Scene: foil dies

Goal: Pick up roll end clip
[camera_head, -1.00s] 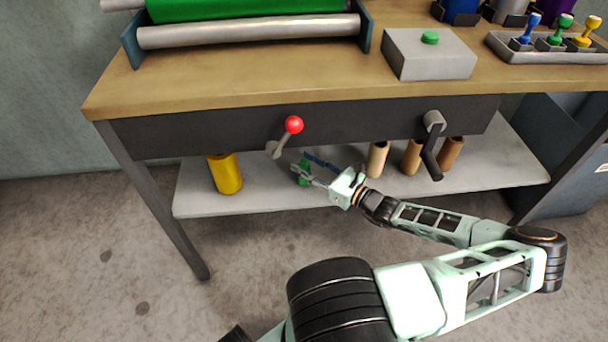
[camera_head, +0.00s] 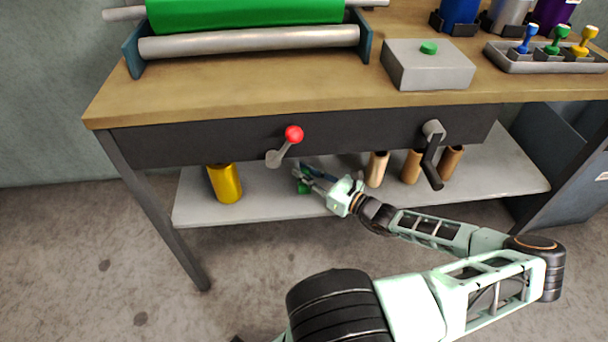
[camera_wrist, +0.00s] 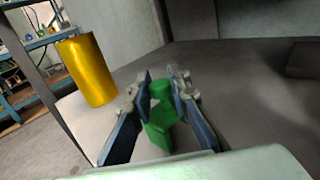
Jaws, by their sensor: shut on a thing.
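The roll end clip is a small green piece (camera_wrist: 160,122) between the two fingers of my gripper (camera_wrist: 160,88) in the wrist view. My gripper is shut on it, with one blue-grey finger on each side. In the head view, my gripper (camera_head: 301,178) is over the lower shelf, and the green clip (camera_head: 304,187) shows at its fingertips. The fingers partly hide the clip. I cannot tell whether it is clear of the shelf.
A yellow roll (camera_head: 225,182) stands left of my gripper on the grey lower shelf (camera_head: 265,205). Several brown tubes (camera_head: 377,169) stand to the right. A red-knobbed lever (camera_head: 293,134) and a crank (camera_head: 433,150) hang from the bench front above.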

